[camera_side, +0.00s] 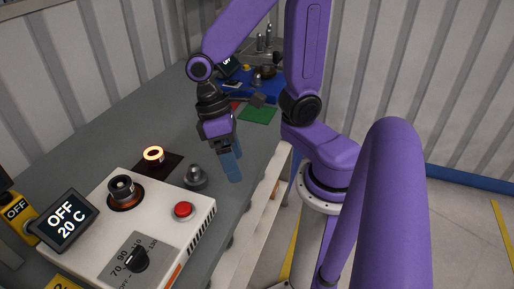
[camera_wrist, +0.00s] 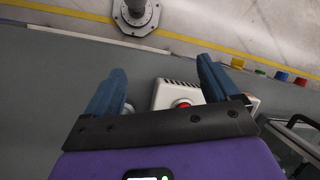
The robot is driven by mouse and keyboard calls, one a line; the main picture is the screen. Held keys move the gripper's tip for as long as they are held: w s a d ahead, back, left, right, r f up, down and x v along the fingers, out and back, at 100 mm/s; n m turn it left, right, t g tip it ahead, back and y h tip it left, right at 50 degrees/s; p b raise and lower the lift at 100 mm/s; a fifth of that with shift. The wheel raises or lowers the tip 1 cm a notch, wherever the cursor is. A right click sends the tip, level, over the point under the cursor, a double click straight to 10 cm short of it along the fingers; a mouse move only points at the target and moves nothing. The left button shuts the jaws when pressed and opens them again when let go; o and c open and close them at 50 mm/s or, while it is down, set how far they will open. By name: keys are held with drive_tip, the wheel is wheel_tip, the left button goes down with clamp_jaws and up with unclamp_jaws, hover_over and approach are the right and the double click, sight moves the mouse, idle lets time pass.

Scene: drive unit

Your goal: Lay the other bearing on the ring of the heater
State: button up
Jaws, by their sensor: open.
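The heater (camera_side: 85,222) is a white box with a red button (camera_side: 183,210) and a dial (camera_side: 134,259). An orange-brown ring (camera_side: 126,203) surrounds a dark, round-topped post (camera_side: 121,186) on its top. I cannot tell whether a bearing is there. A ring that looks like a bearing (camera_side: 154,153) glows orange on a dark square pad behind the heater. My gripper (camera_side: 233,178) is open and empty, pointing down over the bench, right of these. In the wrist view its blue fingers (camera_wrist: 161,66) are apart, with the heater (camera_wrist: 166,95) visible beyond them.
A grey domed piece (camera_side: 195,177) stands beside the heater, between it and my gripper. The heater's display (camera_side: 64,219) reads OFF 20 C. A green mat (camera_side: 258,114) and blue tray (camera_side: 262,88) lie farther back. The grey bench (camera_side: 100,140) has free room behind the pad.

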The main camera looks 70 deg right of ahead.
drive_tip(key=s+n+t, duration=0.1)
drive_tip(key=n, duration=0.1)
drive_tip(key=s+d+r+n+t, duration=0.1)
drive_tip(key=s+n, duration=0.1)
drive_tip(key=n, duration=0.1)
drive_tip(key=s+d+r+n+t, duration=0.1)
drive_tip(key=n, duration=0.1)
drive_tip(key=shift+s+n+t+h, duration=0.3)
drive_tip(key=shift+t, duration=0.1)
idle(1.6)
